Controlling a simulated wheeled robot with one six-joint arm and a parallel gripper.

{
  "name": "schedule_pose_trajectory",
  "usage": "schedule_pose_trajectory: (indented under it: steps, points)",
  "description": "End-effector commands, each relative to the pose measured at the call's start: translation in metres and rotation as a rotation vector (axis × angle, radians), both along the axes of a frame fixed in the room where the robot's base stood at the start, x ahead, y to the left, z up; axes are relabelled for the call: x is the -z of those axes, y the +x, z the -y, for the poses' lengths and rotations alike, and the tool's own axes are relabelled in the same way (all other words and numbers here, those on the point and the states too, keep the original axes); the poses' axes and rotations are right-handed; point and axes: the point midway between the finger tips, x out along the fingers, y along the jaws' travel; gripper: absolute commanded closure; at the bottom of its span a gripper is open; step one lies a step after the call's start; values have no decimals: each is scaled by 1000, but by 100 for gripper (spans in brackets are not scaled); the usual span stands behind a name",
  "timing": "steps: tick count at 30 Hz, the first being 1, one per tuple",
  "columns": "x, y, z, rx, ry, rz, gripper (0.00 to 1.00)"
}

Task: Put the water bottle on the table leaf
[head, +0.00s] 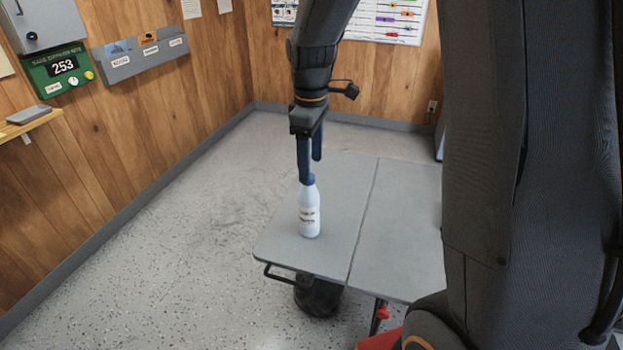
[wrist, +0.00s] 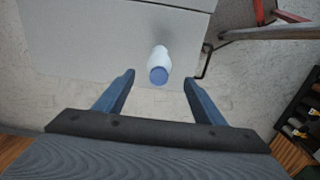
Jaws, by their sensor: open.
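The water bottle (head: 309,212) is white with a blue cap and a printed label. It stands upright on the table leaf (head: 282,245), the left part of the grey table. In the wrist view the bottle (wrist: 158,62) shows from above, cap toward me, ahead of the gap between my fingers. My gripper (head: 309,168) points down above the bottle in the head view, its fingertips near the cap. In the wrist view my gripper (wrist: 158,80) is open, with a finger on each side and a clear gap to the bottle. Nothing is held.
The other table section (head: 400,232) lies right of the seam and looks bare; my arm hides its right end. A metal bar (head: 290,279) runs under the leaf's front edge. Grey floor (head: 170,250) is clear at left. A wall shelf (head: 28,124) is at far left.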

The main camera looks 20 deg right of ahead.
Motion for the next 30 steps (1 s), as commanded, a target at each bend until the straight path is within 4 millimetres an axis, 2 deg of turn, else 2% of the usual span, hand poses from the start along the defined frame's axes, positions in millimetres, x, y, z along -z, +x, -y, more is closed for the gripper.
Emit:
schedule_pose_trajectory:
  steps: [4,8,11,18,21,24,30]
  points:
    - [-15,1,0,0,0,1,37]
    - [-15,-11,0,52,0,1,37]
    - [-7,-37,0,193,1,13,37]
    - [25,-127,-1,675,18,50,37]
    - [34,-154,-1,821,27,62,37]
    - [39,-169,1,906,33,67,37]
    - [41,-173,3,940,37,70,37]
